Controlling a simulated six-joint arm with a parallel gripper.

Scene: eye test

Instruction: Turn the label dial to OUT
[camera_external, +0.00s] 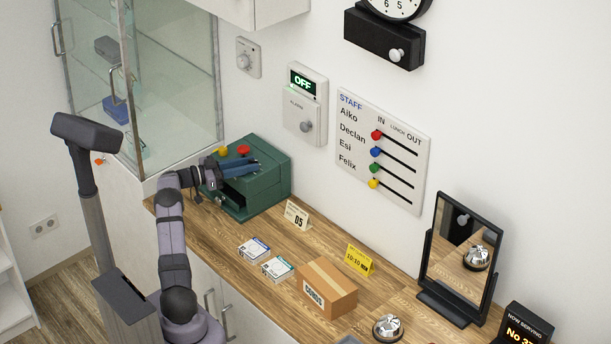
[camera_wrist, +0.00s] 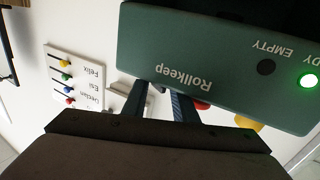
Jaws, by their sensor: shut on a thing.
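A green box (camera_external: 270,181) marked Rollkeep stands at the back left of the counter, and its front fills the top of the wrist view (camera_wrist: 205,50). A red knob (camera_external: 243,150) and a yellow knob (camera_external: 223,151) are on its top. My gripper (camera_external: 252,165) reaches over the box's top, close to the red knob. In the wrist view, my gripper's fingers (camera_wrist: 165,100) pass behind the box's top edge. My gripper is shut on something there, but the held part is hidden. I cannot make out a dial marked OUT.
A wall unit (camera_external: 305,108) above reads OFF and has a grey knob. A STAFF board (camera_external: 380,150) with coloured sliders hangs to its right. A cardboard box (camera_external: 327,288), small packs, a bell (camera_external: 387,327) and a mirror (camera_external: 460,255) stand along the counter. A glass cabinet (camera_external: 175,75) is at left.

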